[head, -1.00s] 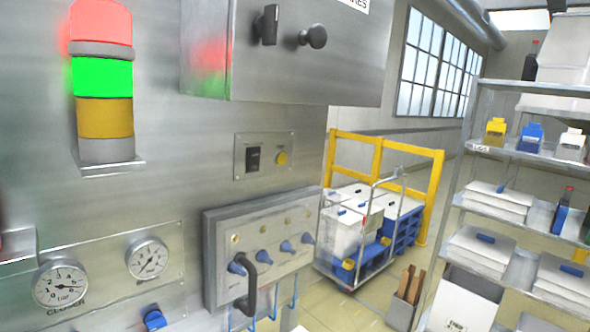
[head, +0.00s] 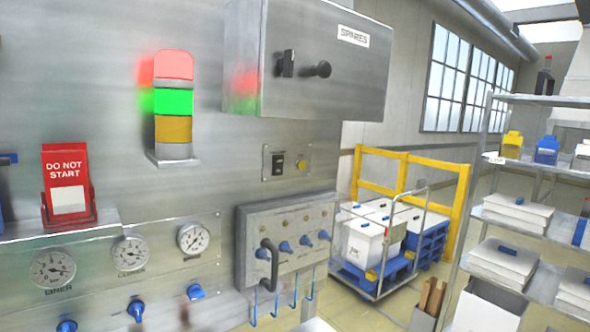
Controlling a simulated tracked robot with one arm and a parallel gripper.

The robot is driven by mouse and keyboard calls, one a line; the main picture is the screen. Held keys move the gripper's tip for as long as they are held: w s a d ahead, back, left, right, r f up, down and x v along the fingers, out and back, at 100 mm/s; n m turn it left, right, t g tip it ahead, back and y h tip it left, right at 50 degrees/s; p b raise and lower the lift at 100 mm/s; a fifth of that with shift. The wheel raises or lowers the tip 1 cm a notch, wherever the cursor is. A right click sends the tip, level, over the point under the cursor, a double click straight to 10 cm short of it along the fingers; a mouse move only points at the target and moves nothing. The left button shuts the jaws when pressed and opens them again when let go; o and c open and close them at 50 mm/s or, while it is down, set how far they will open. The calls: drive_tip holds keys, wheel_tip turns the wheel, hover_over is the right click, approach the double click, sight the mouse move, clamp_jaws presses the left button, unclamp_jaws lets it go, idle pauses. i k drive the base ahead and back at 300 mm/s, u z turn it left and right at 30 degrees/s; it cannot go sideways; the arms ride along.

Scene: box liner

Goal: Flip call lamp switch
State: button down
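A small metal plate (head: 288,154) is fixed to the steel wall under the spares cabinet. It carries a black rocker switch (head: 278,164) on its left and a small round amber lamp or button (head: 300,165) on its right. No label can be read on it, and I cannot tell which way the rocker is tipped. A stack light (head: 173,130) to its left shows red and green lit, with a dull amber section below. My gripper is not in view.
The spares cabinet (head: 312,60) juts out above the plate. Below it, a valve box (head: 290,230) sticks out with a black handle. A red "DO NOT START" sign (head: 67,185) stands at left. A loaded trolley (head: 375,265) and shelving (head: 490,180) are at right.

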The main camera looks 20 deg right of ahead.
sight(278, 162)
drive_tip(key=u, duration=0.1)
drive_tip(key=i, duration=0.9)
drive_tip(key=z, duration=0.05)
